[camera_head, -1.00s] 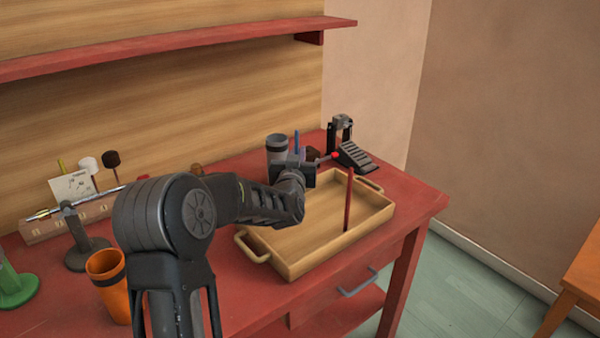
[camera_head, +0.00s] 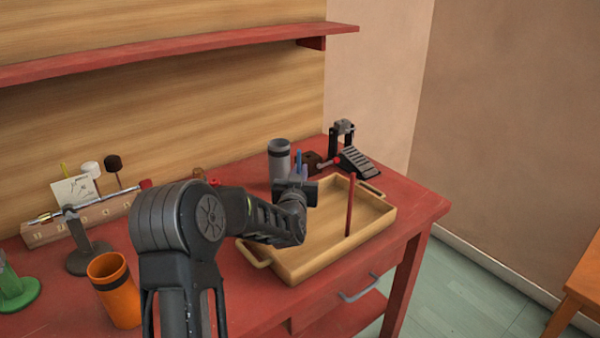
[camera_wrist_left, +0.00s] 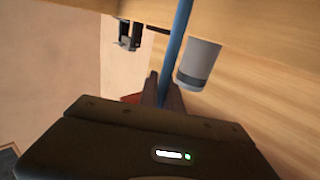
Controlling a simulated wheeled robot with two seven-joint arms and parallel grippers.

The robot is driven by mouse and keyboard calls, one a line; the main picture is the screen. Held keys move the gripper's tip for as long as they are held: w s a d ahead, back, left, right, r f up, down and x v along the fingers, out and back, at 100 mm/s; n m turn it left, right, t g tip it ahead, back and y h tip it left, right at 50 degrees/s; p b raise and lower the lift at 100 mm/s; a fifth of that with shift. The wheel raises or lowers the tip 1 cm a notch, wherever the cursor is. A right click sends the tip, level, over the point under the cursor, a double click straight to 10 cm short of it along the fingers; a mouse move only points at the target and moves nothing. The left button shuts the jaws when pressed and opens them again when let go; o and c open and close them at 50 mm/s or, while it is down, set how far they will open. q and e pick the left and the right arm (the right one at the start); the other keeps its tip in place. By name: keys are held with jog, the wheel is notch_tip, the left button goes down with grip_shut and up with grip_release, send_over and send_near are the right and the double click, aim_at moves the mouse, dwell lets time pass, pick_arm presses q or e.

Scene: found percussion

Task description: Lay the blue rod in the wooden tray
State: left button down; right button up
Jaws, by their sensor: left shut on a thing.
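The wooden tray (camera_head: 295,272), light and shallow with two handles, lies on the red table. The gripper appears over the tray's far left side; its exact height is unclear. My right gripper is not in view.
A dark red rod (camera_head: 350,205) rises at the tray's right; standing or leaning is unclear. A grey cup (camera_head: 280,160) and a black pedal (camera_head: 357,162) are behind the tray. An orange cup (camera_head: 115,290) stands left. A red shelf (camera_head: 180,45) hangs above.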

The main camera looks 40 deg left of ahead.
pick_arm(q)
jog(key=c, duration=1.5)
grip_release()
jog(key=shift+f, duration=0.1)
jog(key=shift+r+p, duration=0.25)
jog(key=shift+p, duration=0.05)
jog(key=b+v, duration=0.1)
jog(key=v, duration=0.6)
jog(key=shift+s+d+f, duration=0.1)
jog(key=shift+s+d, duration=0.05)
jog(key=shift+s, duration=0.05)
